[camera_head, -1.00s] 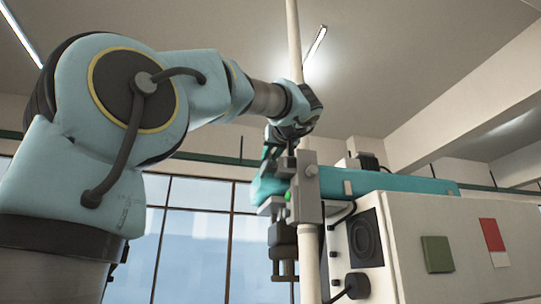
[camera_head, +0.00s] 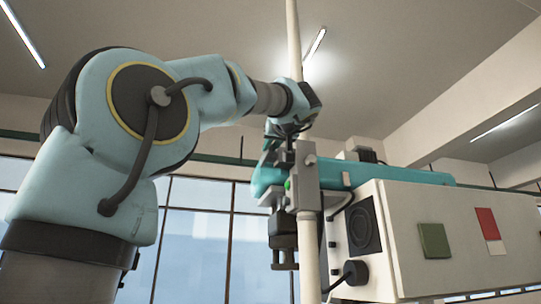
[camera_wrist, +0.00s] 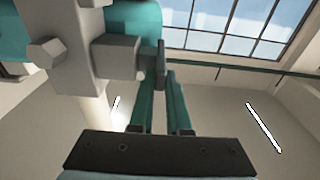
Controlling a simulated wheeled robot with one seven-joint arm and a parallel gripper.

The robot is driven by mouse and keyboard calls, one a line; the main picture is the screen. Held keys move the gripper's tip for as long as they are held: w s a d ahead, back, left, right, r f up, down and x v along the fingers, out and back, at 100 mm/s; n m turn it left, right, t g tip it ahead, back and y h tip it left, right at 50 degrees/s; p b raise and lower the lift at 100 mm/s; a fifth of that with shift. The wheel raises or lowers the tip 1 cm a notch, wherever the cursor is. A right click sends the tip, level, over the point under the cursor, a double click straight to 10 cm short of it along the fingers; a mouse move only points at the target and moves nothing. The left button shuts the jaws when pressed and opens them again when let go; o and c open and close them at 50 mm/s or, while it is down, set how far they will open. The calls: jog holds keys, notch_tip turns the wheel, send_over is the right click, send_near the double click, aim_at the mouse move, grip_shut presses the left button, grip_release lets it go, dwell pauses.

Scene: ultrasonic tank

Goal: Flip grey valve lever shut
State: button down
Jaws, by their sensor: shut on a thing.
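My gripper (camera_head: 272,147) reaches down beside the grey valve fitting (camera_head: 305,177) on the white vertical pole. In the wrist view, the two teal fingers (camera_wrist: 161,82) are close together, with a narrow gap between them. They are shut on a thin grey piece (camera_wrist: 161,62), which looks like the valve lever; it stands beside the grey fitting's block (camera_wrist: 117,58). The fingers hide part of the lever, so its exact angle is hard to tell. A small green spot shows on the fitting in the head view.
The white pole (camera_head: 293,45) rises close to my wrist. A teal body (camera_head: 400,176) runs behind the fitting above a white cabinet (camera_head: 390,270) with green and red panels. Open room lies left of the fitting, towards the windows (camera_head: 195,240).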

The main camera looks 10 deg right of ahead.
jog(key=shift+f+t+b, duration=0.1)
jog(key=shift+t+b, duration=0.2)
jog(key=shift+b, duration=0.05)
jog(key=c, duration=0.9)
grip_release()
jog(key=shift+s+d+f+b, duration=0.1)
jog(key=shift+s+f+b, duration=0.1)
jog(key=shift+s+b, duration=0.25)
jog(key=s+b, duration=0.1)
jog(key=s, duration=0.2)
jog(key=s+b, duration=0.1)
jog(key=s, duration=0.2)
jog(key=s+d+f+b, duration=0.1)
jog(key=s+b, duration=0.1)
jog(key=s, duration=0.1)
jog(key=shift+s, duration=0.4)
